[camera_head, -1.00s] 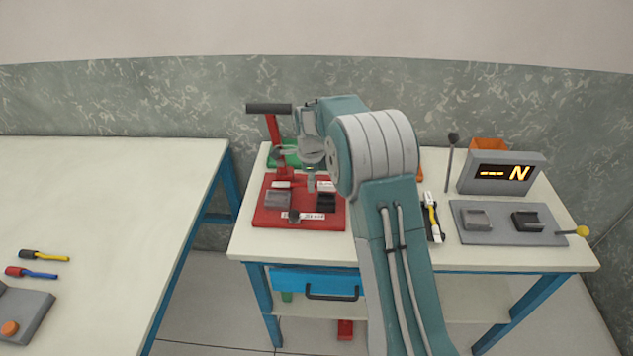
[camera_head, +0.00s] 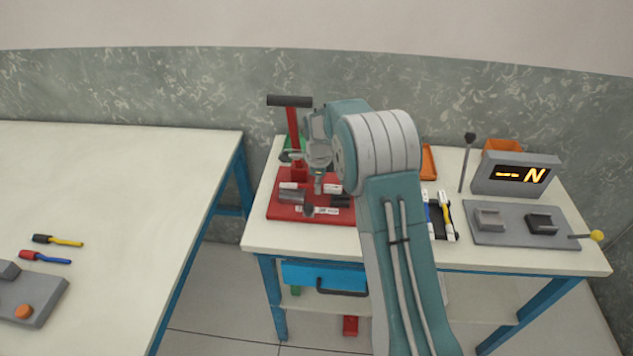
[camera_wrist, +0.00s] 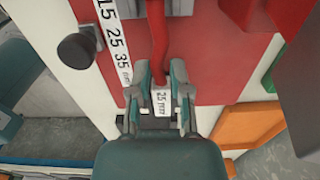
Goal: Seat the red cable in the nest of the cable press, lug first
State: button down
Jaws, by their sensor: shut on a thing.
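The cable press has a red base (camera_head: 285,212) with a red upright and a dark lever handle (camera_head: 290,101) raised above it. My gripper (camera_wrist: 162,90) is shut on the red cable (camera_wrist: 158,45) at its white tag marked 25 mm. The cable runs away from my fingers over the red base toward a grey block (camera_wrist: 182,8) at the picture's top edge. The lug is out of sight, so I cannot tell whether it is in the nest. In the head view my gripper (camera_head: 318,187) is over the press base, and the cable cannot be made out.
A dark knob (camera_wrist: 76,50) stands beside the scale strip (camera_wrist: 113,40) on the press, left of my fingers. An orange tray (camera_wrist: 245,125) is to the right. A display (camera_head: 515,174) and a grey fixture plate (camera_head: 510,235) stand on the table's right side.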

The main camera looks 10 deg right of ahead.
jog(key=shift+s+d+f, duration=0.2)
jog(key=shift+d+f, duration=0.35)
jog(key=shift+d, duration=0.05)
jog(key=shift+c, duration=2.4)
grip_release()
jog(key=shift+a, duration=0.1)
jog(key=shift+r, duration=0.1)
